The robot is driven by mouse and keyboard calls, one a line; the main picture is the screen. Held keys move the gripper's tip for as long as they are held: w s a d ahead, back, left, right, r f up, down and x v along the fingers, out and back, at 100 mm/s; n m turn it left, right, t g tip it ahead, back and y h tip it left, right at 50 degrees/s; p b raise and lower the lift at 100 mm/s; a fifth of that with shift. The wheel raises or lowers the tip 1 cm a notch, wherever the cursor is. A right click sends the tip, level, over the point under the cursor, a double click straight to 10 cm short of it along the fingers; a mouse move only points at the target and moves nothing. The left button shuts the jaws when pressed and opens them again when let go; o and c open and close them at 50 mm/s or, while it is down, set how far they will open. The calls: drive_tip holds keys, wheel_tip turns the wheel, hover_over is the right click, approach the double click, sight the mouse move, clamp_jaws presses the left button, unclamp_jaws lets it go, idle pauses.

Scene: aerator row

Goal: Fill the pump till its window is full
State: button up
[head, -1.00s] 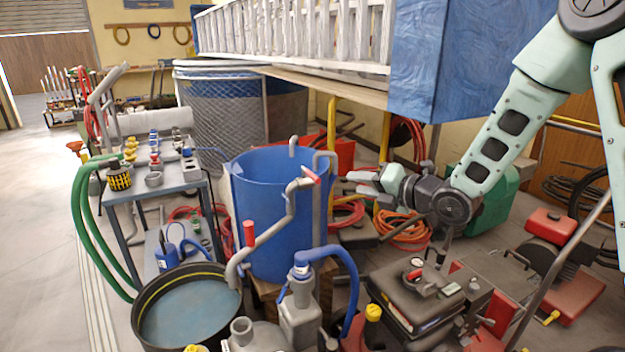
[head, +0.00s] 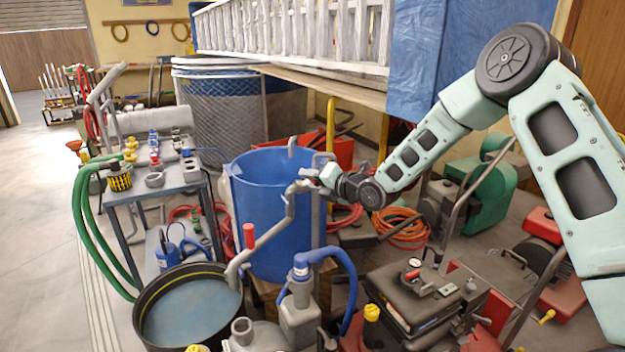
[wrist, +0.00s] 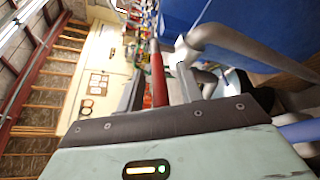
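My gripper (head: 312,178) is at the upper end of a bent grey pipe (head: 268,236), in front of the blue barrel (head: 262,210). In the wrist view my gripper's fingers (wrist: 160,88) stand apart, with a red bar (wrist: 157,75) between them. I cannot tell whether the fingers touch it. A thick grey pipe (wrist: 232,42) runs close on the right there. A grey pump-like body (head: 300,318) with a blue hose (head: 345,275) stands in front of the barrel. A grey necked vessel (head: 243,328) is beside it. I cannot make out a pump window.
A black tub (head: 150,300) of bluish liquid is at the front left, with an upright red handle (head: 249,235) nearby. A cart (head: 170,184) with small fittings stands behind it. Dark machinery (head: 420,300) crowds the right. The floor at left is clear.

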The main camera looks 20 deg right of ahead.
clamp_jaws()
drive_tip(key=shift+a+f, duration=0.1)
